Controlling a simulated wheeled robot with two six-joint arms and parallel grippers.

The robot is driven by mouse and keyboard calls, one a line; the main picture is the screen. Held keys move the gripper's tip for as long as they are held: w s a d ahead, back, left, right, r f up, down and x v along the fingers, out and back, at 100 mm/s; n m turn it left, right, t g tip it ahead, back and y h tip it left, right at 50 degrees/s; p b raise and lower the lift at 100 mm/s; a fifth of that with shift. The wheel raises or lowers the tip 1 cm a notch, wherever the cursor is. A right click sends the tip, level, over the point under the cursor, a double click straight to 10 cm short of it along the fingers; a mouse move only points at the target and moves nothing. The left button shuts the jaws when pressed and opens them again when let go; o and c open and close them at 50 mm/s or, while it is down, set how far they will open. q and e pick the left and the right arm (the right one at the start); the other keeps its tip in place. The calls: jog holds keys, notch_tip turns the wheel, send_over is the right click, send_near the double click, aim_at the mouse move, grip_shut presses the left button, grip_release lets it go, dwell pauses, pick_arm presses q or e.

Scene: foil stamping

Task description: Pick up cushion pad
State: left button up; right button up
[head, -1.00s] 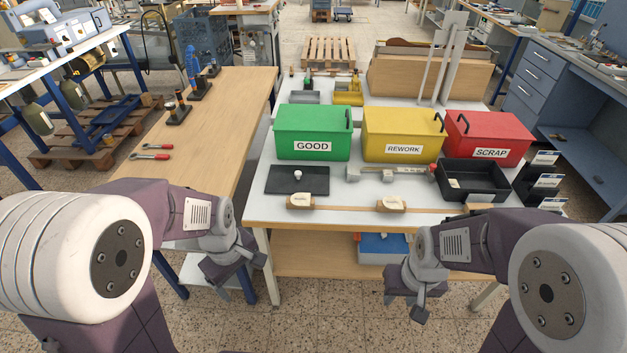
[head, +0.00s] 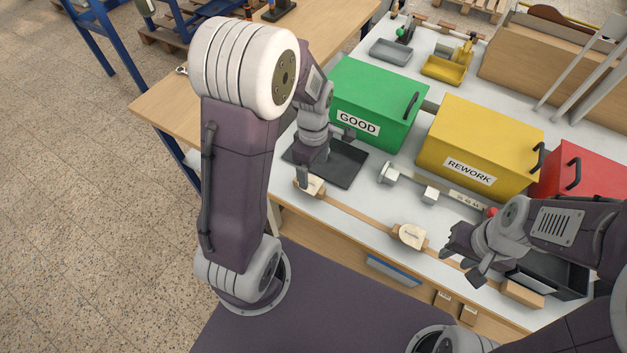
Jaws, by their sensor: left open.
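A flat black pad (head: 349,168) lies on the white bench in front of the green bin. It is the only pad-like thing I see, but I cannot tell for sure that it is the cushion pad. My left gripper (head: 303,178) points down at the pad's near left edge, beside a small pale block with a label (head: 313,187). It is open; its fingertips are small here, and I cannot tell whether they touch anything. My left wrist hides part of the pad. My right gripper (head: 468,263) is over the bench's front edge at the right; its jaw gap is unclear.
Green GOOD (head: 372,100), yellow REWORK (head: 482,140) and red SCRAP (head: 590,172) bins stand behind. A second labelled block (head: 410,236) sits on a wooden strip along the front edge. A metal gauge (head: 430,193) lies between. A black tray (head: 560,278) is partly behind my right arm.

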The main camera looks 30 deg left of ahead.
aim_at(315, 185)
pick_arm(q)
jog(key=f, duration=0.2)
jog(key=shift+w+d+f, duration=0.15)
jog(key=shift+w+f, duration=0.1)
jog(key=shift+f, duration=0.05)
jog(key=shift+w+f, duration=0.15)
jog(key=shift+w, duration=0.05)
notch_tip(315, 185, down, 5)
jog(key=shift+s+r, duration=0.15)
jog(key=shift+r, duration=0.05)
jog(key=shift+w+f, duration=0.2)
jog(key=shift+f, duration=0.05)
jog(key=shift+s, duration=0.15)
jog(key=shift+f, duration=0.2)
